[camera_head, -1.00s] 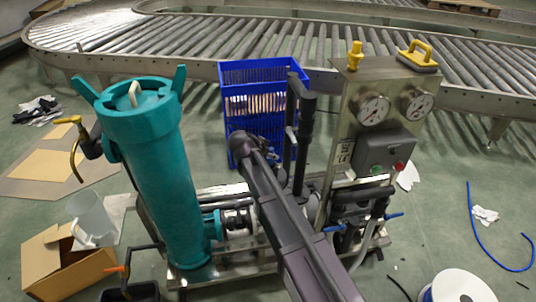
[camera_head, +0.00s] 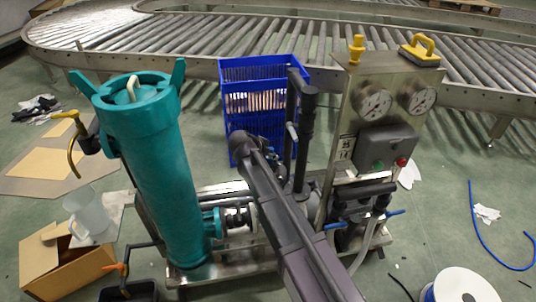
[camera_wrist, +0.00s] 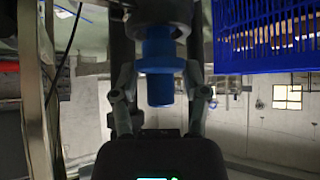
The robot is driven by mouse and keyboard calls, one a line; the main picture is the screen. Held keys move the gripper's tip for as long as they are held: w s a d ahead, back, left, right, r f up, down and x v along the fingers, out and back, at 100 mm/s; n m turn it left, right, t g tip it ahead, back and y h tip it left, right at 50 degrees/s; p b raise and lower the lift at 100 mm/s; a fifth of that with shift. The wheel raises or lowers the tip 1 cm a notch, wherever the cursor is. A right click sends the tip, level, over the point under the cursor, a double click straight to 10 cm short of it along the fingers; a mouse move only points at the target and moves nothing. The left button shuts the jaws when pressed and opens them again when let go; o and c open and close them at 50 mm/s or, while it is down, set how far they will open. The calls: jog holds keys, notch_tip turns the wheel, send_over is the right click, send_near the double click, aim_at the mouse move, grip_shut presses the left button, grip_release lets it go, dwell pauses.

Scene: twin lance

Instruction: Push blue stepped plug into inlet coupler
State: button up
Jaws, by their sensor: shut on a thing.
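The blue stepped plug (camera_wrist: 160,62) stands upright in the middle of the wrist view, with a wide collar and narrower sections above and below. My gripper (camera_wrist: 161,78) is shut on it, with one finger on each side of the collar. The plug's upper end meets a dark round fitting (camera_wrist: 158,12) at the top of the wrist view, which appears to be the inlet coupler. How deep the plug sits in it cannot be told.
A teal filter vessel (camera_head: 160,170) stands left of my arm, and a steel gauge panel (camera_head: 350,110) stands right. A blue crate (camera_head: 262,72) is behind, also seen in the wrist view (camera_wrist: 262,38). A dark vertical pipe (camera_head: 306,130) rises close to my arm.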

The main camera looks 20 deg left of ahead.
jog(key=shift+f+b, duration=1.1)
jog(key=o, duration=1)
jog(key=shift+r, duration=0.15)
notch_tip(320, 180, up, 10)
jog(key=p, duration=1)
jog(key=shift+r, duration=0.1)
dwell(0.9)
